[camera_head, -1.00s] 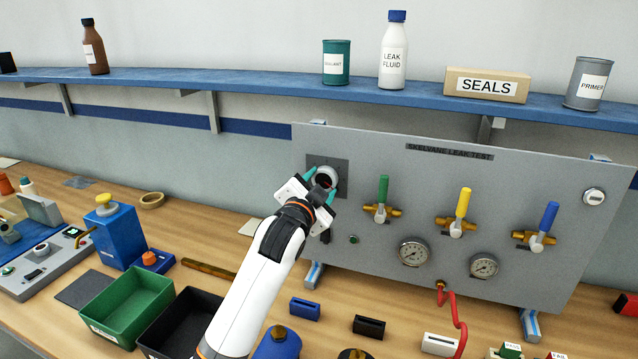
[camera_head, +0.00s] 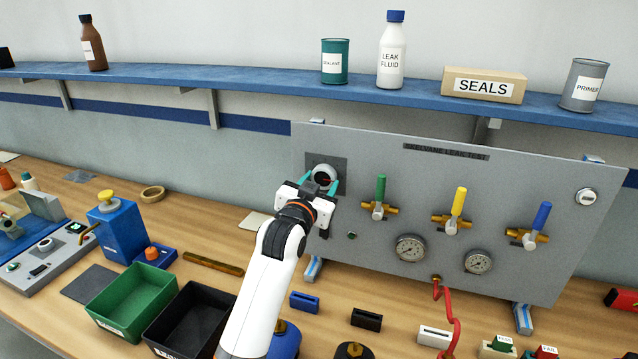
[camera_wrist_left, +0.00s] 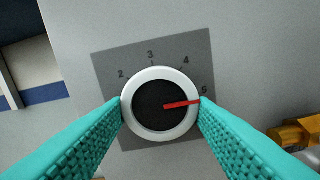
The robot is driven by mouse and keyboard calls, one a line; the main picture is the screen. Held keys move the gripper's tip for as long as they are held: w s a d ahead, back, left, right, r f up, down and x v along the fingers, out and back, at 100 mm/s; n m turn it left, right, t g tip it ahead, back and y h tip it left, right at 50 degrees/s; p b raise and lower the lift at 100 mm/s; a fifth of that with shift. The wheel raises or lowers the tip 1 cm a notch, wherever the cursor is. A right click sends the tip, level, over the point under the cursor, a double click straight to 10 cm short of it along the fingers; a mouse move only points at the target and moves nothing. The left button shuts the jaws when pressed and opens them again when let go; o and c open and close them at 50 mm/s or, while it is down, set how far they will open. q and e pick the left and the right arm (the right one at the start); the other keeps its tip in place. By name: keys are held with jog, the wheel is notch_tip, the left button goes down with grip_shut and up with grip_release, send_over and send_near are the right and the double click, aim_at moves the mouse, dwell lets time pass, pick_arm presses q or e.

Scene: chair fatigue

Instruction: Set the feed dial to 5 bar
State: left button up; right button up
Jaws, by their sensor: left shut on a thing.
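The feed dial (camera_wrist_left: 160,104) is a round knob with a white rim, a dark face and a red pointer line, on a dark scale plate (camera_wrist_left: 105,75) with the numbers 2, 3, 4 and 5. In the left wrist view the red pointer aims right, just below the 5 mark. My left gripper (camera_wrist_left: 162,110) has its teal fingers on both sides of the dial, shut on it. In the head view the dial (camera_head: 323,174) sits at the panel's upper left, partly hidden by my left gripper (camera_head: 320,186). My right gripper is not in view.
The grey panel (camera_head: 500,190) also carries green (camera_head: 380,188), yellow (camera_head: 459,202) and blue (camera_head: 542,217) valve handles and two gauges. A red hose (camera_head: 445,310) hangs below. Green (camera_head: 130,299) and black (camera_head: 190,318) bins stand on the bench beside my arm.

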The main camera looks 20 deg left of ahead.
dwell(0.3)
pick_arm(q)
jog(key=o, duration=1)
jog(key=shift+s, duration=0.1)
jog(key=s+b, duration=0.1)
jog(key=s, duration=0.5)
jog(key=s+b, duration=0.1)
jog(key=s, duration=0.5)
jog(key=shift+a+b, duration=0.2)
jog(key=shift+b, duration=0.15)
jog(key=shift+f, duration=0.1)
